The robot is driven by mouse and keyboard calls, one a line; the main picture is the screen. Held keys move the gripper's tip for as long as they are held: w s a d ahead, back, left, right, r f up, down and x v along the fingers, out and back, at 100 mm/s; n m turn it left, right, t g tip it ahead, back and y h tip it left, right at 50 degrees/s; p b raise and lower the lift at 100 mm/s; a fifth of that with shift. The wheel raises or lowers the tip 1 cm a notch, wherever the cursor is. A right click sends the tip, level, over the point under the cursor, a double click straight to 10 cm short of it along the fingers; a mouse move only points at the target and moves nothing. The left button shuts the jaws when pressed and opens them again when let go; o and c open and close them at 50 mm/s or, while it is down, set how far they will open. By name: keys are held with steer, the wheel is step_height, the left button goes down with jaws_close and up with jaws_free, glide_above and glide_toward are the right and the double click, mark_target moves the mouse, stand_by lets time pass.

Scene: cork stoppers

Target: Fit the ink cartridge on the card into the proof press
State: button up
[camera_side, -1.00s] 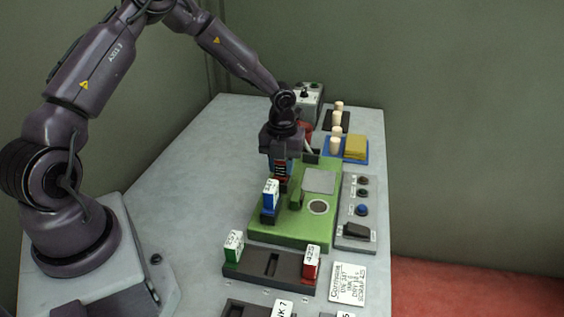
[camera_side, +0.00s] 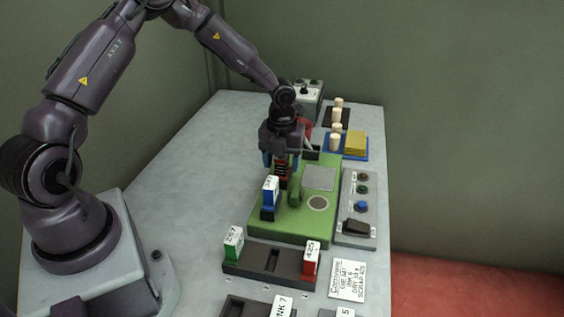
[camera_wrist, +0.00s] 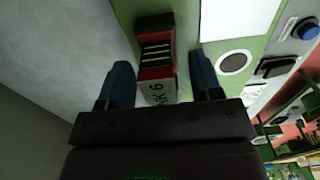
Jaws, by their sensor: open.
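The card (camera_side: 348,282) lies at the front right of the bench; its small print appears to include INK 6. My gripper (camera_side: 282,165) is open around the cartridge (camera_side: 282,172). In the wrist view its blue fingers (camera_wrist: 160,85) are on either side, with gaps.
A blue block (camera_side: 270,190) labelled 347 stands upright on the press close in front of my gripper. A green handle (camera_side: 296,194) is beside it. A dark rack (camera_side: 270,264) holds green and red blocks. INK 7 (camera_side: 283,306) stands at the front. The left bench is clear.

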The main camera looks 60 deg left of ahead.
step_height(320, 180, up, 12)
steer(key=shift+r, duration=0.15)
stand_by(0.4)
steer(key=s+d+r+n+t, duration=0.2)
steer(key=s+d+r+n, duration=0.2)
steer(key=s+r+n, duration=0.3)
steer(key=s+d+r+n+t, duration=0.3)
steer(key=s+d+r+n, duration=0.2)
steer(key=s+n, duration=1)
step_height(320, 180, up, 3)
steer(key=n, duration=0.5)
steer(key=shift+s+d+t, duration=0.2)
steer(key=shift+s+t, duration=0.1)
